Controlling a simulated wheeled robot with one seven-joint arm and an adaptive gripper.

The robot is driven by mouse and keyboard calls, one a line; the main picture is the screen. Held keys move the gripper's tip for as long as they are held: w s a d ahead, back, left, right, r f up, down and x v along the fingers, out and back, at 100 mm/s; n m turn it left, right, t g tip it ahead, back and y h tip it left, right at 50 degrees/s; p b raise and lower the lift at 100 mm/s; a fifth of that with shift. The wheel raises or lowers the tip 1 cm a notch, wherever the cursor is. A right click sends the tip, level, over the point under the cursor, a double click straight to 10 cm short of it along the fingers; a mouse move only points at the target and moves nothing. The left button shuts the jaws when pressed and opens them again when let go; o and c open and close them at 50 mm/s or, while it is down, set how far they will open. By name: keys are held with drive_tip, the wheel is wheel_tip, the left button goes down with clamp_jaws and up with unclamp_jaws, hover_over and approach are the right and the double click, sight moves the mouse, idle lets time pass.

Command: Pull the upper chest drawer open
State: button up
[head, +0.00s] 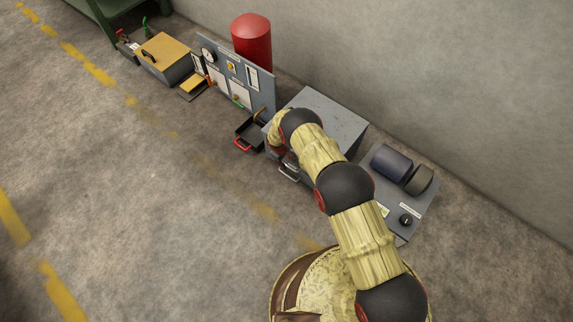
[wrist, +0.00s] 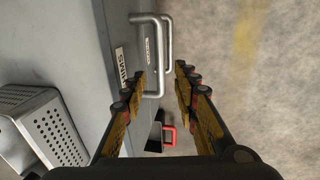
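The grey chest (head: 335,122) stands against the wall in the head view, partly covered by my arm. In the wrist view its grey face (wrist: 85,40) fills the upper left, with a white label. A lower handle (head: 288,173) also shows in the head view. My gripper (wrist: 161,72) is open, its fingers on either side of the handle bar. Contact cannot be told. The head view hides the fingers behind my arm.
A black tray (head: 248,133) with a red handle (wrist: 168,130) lies beside the chest. A panel with gauges (head: 238,85) and a red cylinder (head: 252,40) stand beyond it. A bench unit with dark rollers (head: 391,162) is at right. The floor in front is clear.

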sight(286, 164)
drive_tip(key=shift+w+d+f+b, duration=0.1)
drive_tip(key=shift+f+b, duration=0.15)
drive_tip(key=shift+f, duration=0.55)
drive_tip(key=shift+w+d+f+b, duration=0.15)
drive_tip(key=shift+f+b, duration=0.15)
drive_tip(key=shift+f, duration=0.45)
drive_tip(key=shift+w+d+f+b, duration=0.1)
drive_tip(key=shift+f+b, duration=0.15)
drive_tip(key=shift+f, duration=0.55)
drive_tip(key=c, duration=0.4)
drive_tip(key=c, duration=0.3)
clamp_jaws()
